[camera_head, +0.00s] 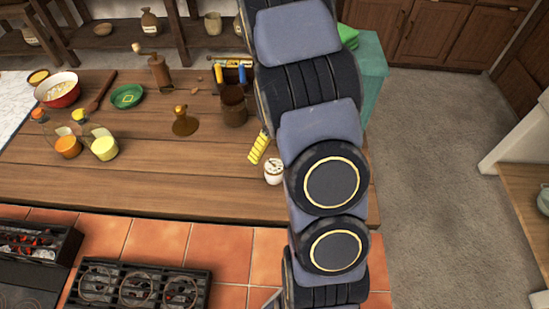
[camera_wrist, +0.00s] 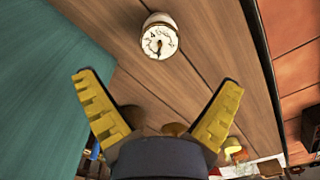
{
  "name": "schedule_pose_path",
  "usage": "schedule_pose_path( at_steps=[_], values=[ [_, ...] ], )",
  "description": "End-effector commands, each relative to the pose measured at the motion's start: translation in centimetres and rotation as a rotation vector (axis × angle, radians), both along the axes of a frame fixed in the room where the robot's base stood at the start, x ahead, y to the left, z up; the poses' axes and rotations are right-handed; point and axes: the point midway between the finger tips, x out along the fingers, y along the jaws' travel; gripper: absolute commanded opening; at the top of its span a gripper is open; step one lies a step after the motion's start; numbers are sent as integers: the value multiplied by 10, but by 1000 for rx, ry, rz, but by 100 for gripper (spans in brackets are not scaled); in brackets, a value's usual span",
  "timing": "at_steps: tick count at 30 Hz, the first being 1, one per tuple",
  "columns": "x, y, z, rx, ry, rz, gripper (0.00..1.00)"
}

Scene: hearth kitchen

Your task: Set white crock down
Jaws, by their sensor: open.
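A small white round vessel (camera_head: 274,172) with dark, dial-like marks on top stands upright near the front right of the wooden table (camera_head: 205,185). It is the only white thing near my gripper, but I cannot tell for sure that it is the crock. In the wrist view the white vessel (camera_wrist: 159,40) stands on bare planks, beyond the fingertips and apart from them. My gripper (camera_wrist: 159,83) has its yellow fingers spread wide with nothing between them. In the head view one yellow finger shows left of my arm, and the rest is hidden.
A brown mug (camera_head: 233,108), a brass-coloured piece (camera_head: 185,123), a grinder (camera_head: 160,72), a green bowl (camera_head: 127,96), a red pot (camera_head: 58,92) and bottles (camera_head: 104,147) stand on the table. Bare planks lie left of the vessel.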

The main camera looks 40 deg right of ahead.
Motion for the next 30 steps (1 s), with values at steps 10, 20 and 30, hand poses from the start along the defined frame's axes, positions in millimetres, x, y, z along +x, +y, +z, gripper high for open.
schedule_pose_path(
  at_steps=[10,20,30],
  values=[
    [-4,34,50,11,7,-1,95],
    [-81,157,147,42,72,-5,95],
    [-177,202,182,0,131,0,95]
  ],
)
